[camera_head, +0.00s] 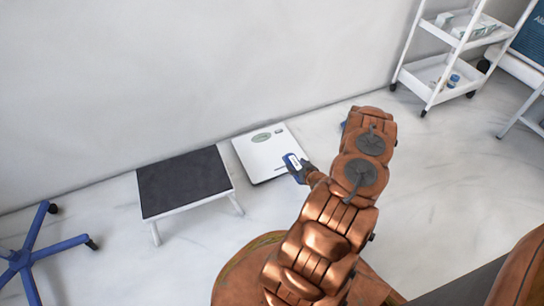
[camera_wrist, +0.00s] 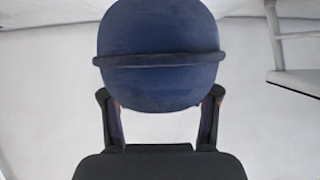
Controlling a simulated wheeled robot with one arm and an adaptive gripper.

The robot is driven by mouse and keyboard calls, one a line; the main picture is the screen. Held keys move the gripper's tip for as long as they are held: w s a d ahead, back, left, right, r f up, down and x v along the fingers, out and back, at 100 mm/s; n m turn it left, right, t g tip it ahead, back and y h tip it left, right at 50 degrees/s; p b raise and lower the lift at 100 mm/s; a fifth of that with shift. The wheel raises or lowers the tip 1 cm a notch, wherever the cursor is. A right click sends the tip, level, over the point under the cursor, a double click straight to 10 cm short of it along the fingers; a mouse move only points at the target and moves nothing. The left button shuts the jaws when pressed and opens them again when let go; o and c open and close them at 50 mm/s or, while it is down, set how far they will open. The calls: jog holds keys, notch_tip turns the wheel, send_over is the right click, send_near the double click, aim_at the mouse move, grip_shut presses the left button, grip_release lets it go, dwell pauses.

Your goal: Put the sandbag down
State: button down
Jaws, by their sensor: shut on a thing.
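The sandbag (camera_wrist: 158,30) is dark blue and rounded, with a raised band across it. It fills the upper middle of the wrist view, between the two dark fingers of my gripper (camera_wrist: 160,97), which is shut on it. In the head view a small blue thing with a pale patch, the sandbag (camera_head: 292,160), shows at the tip of my gripper (camera_head: 303,172). It overlaps the right edge of the white scale in the picture. I cannot tell its height above the scale or floor. My arm hides part of the gripper.
A white floor scale (camera_head: 265,153) lies near the wall. A black-topped step stool (camera_head: 184,181) stands left of it, and a blue wheeled base (camera_head: 35,250) at far left. A white trolley (camera_head: 438,77) stands at upper right. Floor right of my arm is clear.

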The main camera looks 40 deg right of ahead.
jog(key=shift+w+a+f, duration=0.1)
jog(key=shift+f, duration=0.1)
jog(key=w+b, duration=0.1)
jog(key=w, duration=0.4)
jog(key=w+d+f+b, duration=0.1)
jog(key=w+b, duration=0.1)
jog(key=w, duration=0.3)
jog(key=w+d+b, duration=0.1)
jog(key=w+b, duration=0.1)
jog(key=w, duration=0.3)
jog(key=shift+w+f, duration=0.15)
jog(key=shift+f, duration=0.1)
jog(key=shift+f+b, duration=1.1)
jog(key=shift+f, duration=0.6)
jog(key=shift+f, duration=0.1)
